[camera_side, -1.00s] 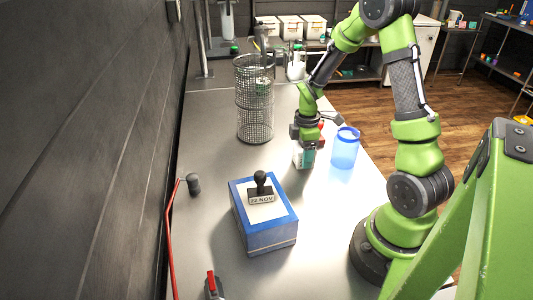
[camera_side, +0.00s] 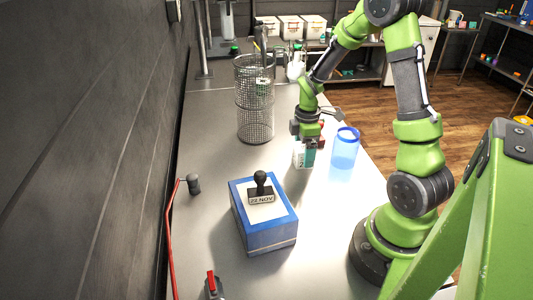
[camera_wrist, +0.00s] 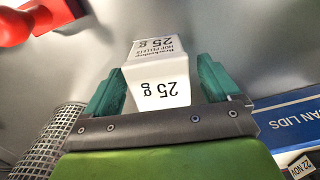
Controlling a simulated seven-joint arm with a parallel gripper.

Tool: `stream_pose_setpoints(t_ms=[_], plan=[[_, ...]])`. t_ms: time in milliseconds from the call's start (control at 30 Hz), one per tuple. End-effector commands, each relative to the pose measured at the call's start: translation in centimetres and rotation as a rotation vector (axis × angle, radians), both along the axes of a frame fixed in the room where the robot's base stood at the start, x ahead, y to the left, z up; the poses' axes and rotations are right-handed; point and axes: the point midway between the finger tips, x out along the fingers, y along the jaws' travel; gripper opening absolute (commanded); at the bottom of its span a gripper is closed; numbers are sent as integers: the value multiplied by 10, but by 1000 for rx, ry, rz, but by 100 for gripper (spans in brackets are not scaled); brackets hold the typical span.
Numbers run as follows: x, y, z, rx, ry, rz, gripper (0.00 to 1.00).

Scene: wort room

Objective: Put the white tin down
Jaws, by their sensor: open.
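The white tin (camera_side: 299,158) is a small white box on the grey counter (camera_side: 230,170). In the wrist view the tin (camera_wrist: 160,84) shows "25 g" and hop pellets lettering. It appears to stand upright on the counter; its base is hard to see. My gripper (camera_side: 305,153) is lowered over it and open. In the wrist view its teal fingers (camera_wrist: 160,88) are on both sides of the tin. Whether they touch it is hard to tell.
A blue translucent cup (camera_side: 344,150) stands right of the tin. A red item (camera_side: 322,141) is close beside my gripper. A tall mesh basket (camera_side: 254,105) stands behind. A blue-edged box (camera_side: 263,225) with a stamp (camera_side: 261,188) is nearer. The left counter is mostly clear.

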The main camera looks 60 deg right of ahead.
Motion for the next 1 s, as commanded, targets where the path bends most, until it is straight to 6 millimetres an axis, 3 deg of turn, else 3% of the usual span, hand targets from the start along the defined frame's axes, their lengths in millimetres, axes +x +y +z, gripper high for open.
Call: stream_pose_setpoints(t_ms=[300,667,767,1000], plan=[[1,-1,70,-4,-7,1,89],[1,8,113,-4,-23,-28,89],[1,31,132,-5,-87,-129,89],[-24,127,190,137,-346,-592,89]])
